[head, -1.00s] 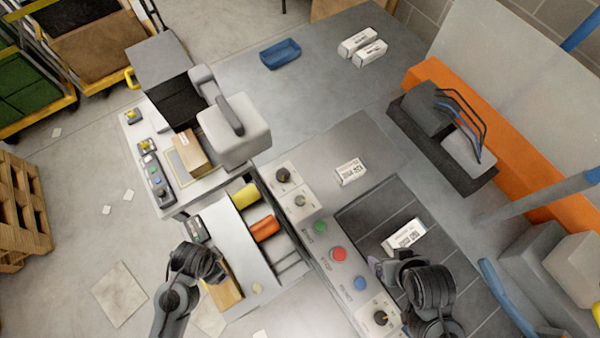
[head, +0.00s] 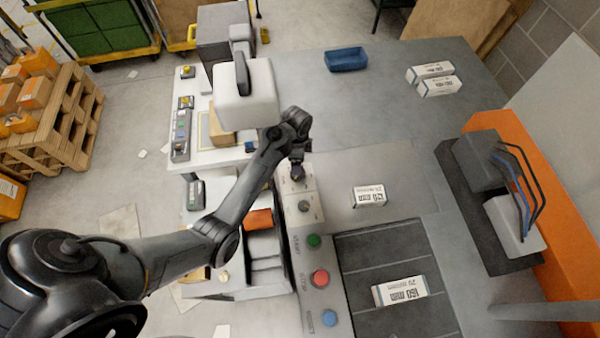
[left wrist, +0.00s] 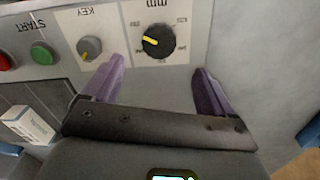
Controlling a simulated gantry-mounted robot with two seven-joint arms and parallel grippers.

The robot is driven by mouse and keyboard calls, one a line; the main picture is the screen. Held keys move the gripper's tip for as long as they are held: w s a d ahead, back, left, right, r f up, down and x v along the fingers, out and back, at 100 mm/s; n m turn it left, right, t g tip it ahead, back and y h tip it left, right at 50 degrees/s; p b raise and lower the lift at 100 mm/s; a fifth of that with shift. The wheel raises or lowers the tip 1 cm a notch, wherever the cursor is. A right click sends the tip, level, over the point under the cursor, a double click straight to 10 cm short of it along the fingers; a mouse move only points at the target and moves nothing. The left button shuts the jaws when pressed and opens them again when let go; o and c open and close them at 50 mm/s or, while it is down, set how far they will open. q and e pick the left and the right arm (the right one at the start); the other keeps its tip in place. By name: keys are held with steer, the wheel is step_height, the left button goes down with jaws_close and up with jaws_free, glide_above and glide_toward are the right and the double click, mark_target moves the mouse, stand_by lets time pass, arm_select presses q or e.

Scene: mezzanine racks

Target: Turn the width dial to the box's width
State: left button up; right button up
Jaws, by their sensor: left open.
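The width dial (left wrist: 158,40) is a round black knob with a yellow pointer on a pale panel marked "mm" in the left wrist view. Its small scale numbers are too blurred to read. My left gripper (left wrist: 159,72) is open, its purple fingers pointing toward the dial and spread to either side below it, holding nothing. In the head view my left gripper (head: 297,173) covers the dial. A white box marked 160 mm (head: 400,291) lies on the dark conveyor bed (head: 375,250). Another box marked 120 mm (head: 369,195) lies on the grey table behind it. My right gripper is out of view.
A grey key switch (left wrist: 89,48) sits beside the dial. Green (head: 314,241), red (head: 319,278) and blue (head: 329,318) buttons line the same panel. A blue tray (head: 346,59) and two white boxes (head: 436,79) stand at the back.

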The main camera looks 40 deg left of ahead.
arm_select(q)
step_height(320, 180, down, 10)
steer(key=shift+r+b, duration=0.1)
steer(key=shift+b, duration=0.2)
stand_by(0.3)
